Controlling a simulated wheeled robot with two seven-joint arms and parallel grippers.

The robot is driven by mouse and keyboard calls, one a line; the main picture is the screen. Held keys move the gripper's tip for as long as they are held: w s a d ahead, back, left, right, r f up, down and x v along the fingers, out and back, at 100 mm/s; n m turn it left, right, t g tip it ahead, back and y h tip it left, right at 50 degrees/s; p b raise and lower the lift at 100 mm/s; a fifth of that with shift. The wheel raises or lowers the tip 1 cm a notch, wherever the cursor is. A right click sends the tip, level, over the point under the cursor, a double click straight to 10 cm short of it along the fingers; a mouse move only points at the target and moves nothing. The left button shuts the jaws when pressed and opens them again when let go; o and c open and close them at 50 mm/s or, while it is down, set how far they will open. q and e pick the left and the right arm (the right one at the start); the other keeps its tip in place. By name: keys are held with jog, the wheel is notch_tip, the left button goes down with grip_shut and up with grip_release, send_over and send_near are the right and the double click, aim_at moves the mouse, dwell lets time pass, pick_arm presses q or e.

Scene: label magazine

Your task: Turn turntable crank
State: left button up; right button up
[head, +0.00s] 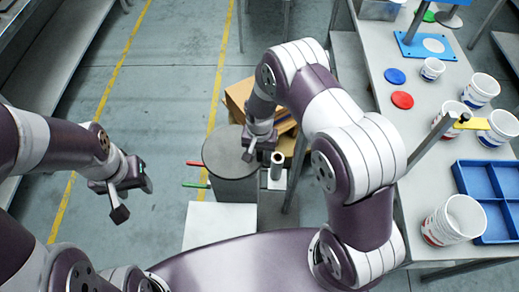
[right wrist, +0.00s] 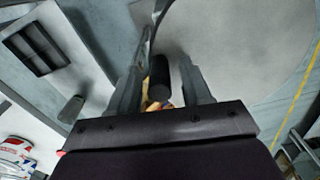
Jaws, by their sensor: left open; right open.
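The turntable is a grey round disc (head: 228,148) on a drum-like base; its top also fills the upper right of the right wrist view (right wrist: 235,40). My right gripper (head: 258,152) is over the disc's right edge, pointing down, open. In the right wrist view, a black upright cylinder (right wrist: 160,78), apparently the crank handle, shows between the open fingers (right wrist: 165,88); I cannot tell whether they touch it. The handle is hidden by the gripper in the head view. My left gripper (head: 132,198) is open and empty, over the floor left of the turntable.
A red rod (head: 194,163) and a green rod (head: 195,185) stick out left of the turntable. A grey post (head: 277,162) stands just right of my right gripper, with cardboard boxes (head: 240,92) behind. A table (head: 425,125) with white tubs and a blue tray (head: 490,185) is at right.

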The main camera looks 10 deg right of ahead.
jog(key=shift+s+f, duration=0.1)
jog(key=shift+f, duration=0.3)
grip_shut()
